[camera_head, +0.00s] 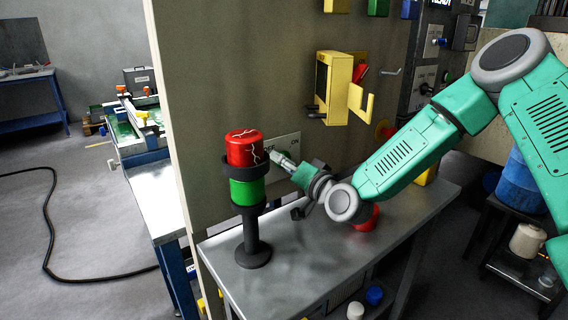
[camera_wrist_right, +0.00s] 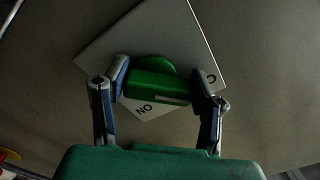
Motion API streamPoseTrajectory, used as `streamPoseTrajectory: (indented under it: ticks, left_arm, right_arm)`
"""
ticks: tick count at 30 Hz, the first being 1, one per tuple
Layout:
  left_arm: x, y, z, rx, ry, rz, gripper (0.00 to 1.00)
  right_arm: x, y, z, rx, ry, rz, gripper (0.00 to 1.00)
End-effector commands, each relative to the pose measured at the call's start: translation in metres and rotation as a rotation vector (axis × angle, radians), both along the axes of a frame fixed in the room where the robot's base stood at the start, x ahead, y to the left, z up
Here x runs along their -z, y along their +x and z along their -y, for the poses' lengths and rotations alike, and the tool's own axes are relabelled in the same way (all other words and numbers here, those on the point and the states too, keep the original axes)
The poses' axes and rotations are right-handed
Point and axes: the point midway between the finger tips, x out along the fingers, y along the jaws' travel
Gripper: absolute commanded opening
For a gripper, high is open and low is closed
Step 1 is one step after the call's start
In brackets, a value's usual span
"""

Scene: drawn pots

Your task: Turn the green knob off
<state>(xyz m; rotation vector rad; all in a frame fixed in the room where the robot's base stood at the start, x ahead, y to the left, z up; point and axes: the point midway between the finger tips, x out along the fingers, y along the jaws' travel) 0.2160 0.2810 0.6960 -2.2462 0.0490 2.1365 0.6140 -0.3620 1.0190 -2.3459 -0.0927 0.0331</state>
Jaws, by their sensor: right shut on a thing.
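The green knob (camera_wrist_right: 156,86) sits on a pale square plate (camera_wrist_right: 172,25) fixed to the panel; the plate also shows in the head view (camera_head: 291,142). The plate carries an "ON" label, and in the wrist view the knob's bar lies nearly level across the picture. My right gripper (camera_wrist_right: 162,88) has one finger at each end of the knob's bar and is shut on it. In the head view my right gripper (camera_head: 284,160) reaches the plate from the right and hides the knob. My left gripper is not in view.
A stand (camera_head: 254,253) with a red cylinder (camera_head: 245,147) above a green one (camera_head: 248,191) stands on the metal table (camera_head: 290,285), left of my gripper. A yellow box (camera_head: 335,85) is on the panel above. A red object (camera_head: 368,217) lies below my arm.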

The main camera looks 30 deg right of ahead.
Motion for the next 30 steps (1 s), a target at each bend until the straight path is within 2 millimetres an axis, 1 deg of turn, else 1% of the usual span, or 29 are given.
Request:
streamPoseTrajectory:
  ticks: [1, 16, 17, 18, 26, 29, 30]
  left_arm:
    - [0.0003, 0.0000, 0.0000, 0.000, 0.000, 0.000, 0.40]
    - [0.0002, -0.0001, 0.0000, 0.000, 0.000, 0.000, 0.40]
    - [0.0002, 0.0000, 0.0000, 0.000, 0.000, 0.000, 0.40]
    - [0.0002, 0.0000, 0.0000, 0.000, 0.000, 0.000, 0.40]
    - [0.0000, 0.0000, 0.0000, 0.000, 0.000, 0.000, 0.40]
    - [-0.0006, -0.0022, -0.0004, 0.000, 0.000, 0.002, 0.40]
    - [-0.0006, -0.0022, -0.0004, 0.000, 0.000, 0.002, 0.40]
  right_arm:
    - [0.0096, -0.0035, -0.0009, -0.004, -0.010, -0.023, 0.24]
    - [0.0110, -0.0037, -0.0001, -0.004, -0.025, -0.024, 0.24]
    - [0.0110, -0.0037, -0.0001, -0.004, -0.025, -0.024, 0.59]
    - [0.0108, -0.0036, 0.0002, -0.004, -0.025, -0.023, 0.73]
    - [0.0053, -0.0025, -0.0001, -0.002, -0.024, -0.010, 0.74]
    - [0.0045, -0.0069, 0.0003, -0.001, -0.024, -0.009, 0.74]
    - [0.0044, -0.0111, 0.0007, -0.001, -0.023, -0.009, 0.74]
